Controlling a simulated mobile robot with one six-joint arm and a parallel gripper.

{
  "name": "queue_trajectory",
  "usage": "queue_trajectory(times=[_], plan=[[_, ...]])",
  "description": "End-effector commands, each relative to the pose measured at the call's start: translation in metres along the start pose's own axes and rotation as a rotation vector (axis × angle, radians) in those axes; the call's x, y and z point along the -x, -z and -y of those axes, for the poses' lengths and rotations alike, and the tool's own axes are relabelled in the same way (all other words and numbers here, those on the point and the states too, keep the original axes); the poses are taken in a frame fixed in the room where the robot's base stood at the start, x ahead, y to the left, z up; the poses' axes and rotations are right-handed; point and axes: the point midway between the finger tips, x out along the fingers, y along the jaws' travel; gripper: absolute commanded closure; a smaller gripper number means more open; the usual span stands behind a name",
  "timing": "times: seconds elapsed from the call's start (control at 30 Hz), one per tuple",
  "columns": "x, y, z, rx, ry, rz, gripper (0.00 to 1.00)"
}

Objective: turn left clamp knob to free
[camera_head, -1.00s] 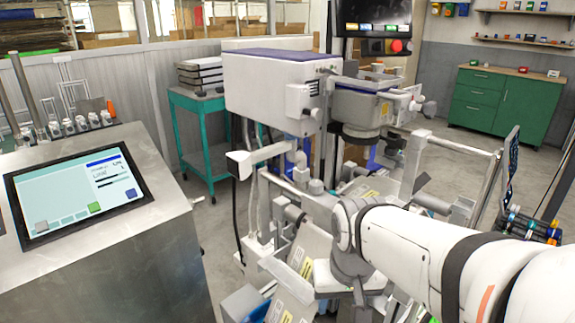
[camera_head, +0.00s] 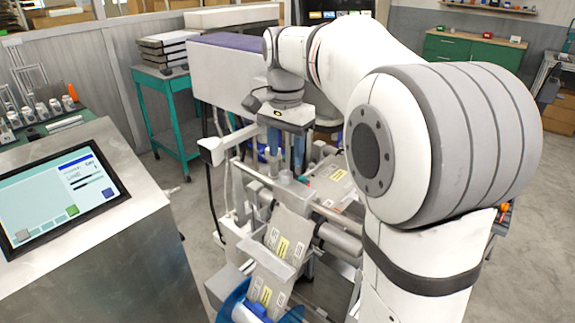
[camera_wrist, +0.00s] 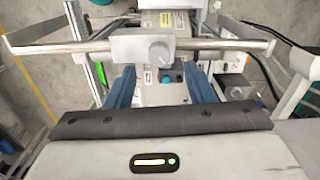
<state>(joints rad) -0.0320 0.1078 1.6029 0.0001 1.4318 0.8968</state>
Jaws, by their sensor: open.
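My gripper (camera_head: 285,150) hangs over the front rail of the web machine, its blue fingers pointing down. It is open and empty, the fingers apart on both sides of the wrist view (camera_wrist: 161,76). A grey clamp block with a round grey knob (camera_wrist: 159,51) sits on the rail in the wrist view, just ahead of and between the fingertips. I cannot tell whether they touch it. In the head view, a grey block (camera_head: 289,188) on the rail lies below the fingers. The knob's turn position cannot be read. No label marks which clamp is the left one.
The steel rail (camera_wrist: 230,46) crosses the wrist view. A printed web (camera_head: 283,240) runs down to a blue reel (camera_head: 262,306). A touchscreen console (camera_head: 62,195) stands left. My arm hides much of the machine's right side.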

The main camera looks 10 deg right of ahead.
Motion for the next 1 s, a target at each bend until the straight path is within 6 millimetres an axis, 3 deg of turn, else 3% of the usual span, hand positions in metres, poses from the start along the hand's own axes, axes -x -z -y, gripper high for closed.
queue_trajectory(times=[0.1,0.3,0.63,1.0], plan=[[-0.021,0.000,-0.001,0.000,-0.002,0.002,0.51],[-0.043,0.000,-0.001,0.001,-0.001,0.001,0.51],[-0.047,0.001,-0.001,0.000,0.001,-0.001,0.51],[-0.047,0.001,-0.001,0.000,0.001,-0.001,0.81]])
